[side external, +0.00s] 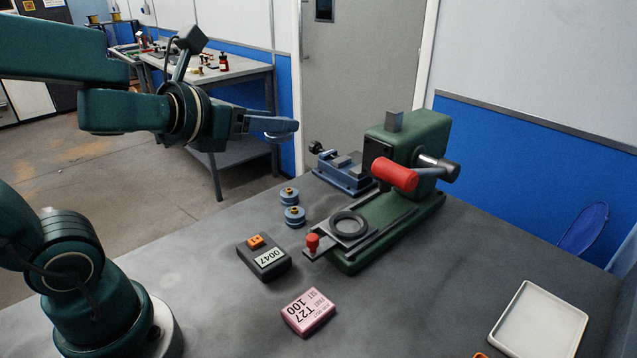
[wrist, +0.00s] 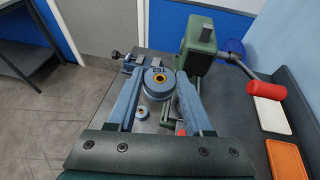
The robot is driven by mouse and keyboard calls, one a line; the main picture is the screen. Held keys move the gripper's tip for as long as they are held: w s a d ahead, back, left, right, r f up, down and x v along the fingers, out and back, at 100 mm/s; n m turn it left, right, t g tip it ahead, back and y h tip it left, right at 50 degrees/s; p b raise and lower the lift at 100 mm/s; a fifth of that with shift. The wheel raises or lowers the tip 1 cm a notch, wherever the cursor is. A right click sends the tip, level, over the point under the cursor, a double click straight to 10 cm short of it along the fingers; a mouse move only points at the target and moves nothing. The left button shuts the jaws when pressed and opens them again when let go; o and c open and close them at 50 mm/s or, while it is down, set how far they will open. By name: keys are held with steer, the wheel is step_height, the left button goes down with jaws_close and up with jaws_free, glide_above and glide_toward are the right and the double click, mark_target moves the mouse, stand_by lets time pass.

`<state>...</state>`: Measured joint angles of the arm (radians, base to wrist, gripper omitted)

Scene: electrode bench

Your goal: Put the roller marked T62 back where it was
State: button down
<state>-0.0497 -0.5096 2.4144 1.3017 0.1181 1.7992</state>
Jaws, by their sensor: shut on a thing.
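My gripper (side external: 290,127) is raised well above the bench in the side view. In the wrist view its two fingers (wrist: 160,80) are closed on the sides of a blue-grey roller marked T62 (wrist: 153,92). In the side view the fingers mostly cover the roller. Two similar rollers, one farther back (side external: 289,196) and one nearer (side external: 294,217), stand on the bench below. Their marks are unreadable. One small roller (wrist: 142,112) also shows in the wrist view.
A green press (side external: 395,230) with a red handle stands right of the rollers, a blue vise (side external: 345,172) behind. A dark box reading 0047 (side external: 264,262) and a pink T27 100 block (side external: 308,312) lie in front. A white tray (side external: 538,318) is at right, an orange one (wrist: 285,158) nearby.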

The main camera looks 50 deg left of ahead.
steer(key=shift+a+r+n+y, duration=0.15)
steer(key=shift+a+n+y, duration=0.25)
steer(key=shift+a, duration=0.1)
steer(key=shift+w+g, duration=0.1)
steer(key=shift+g, duration=0.2)
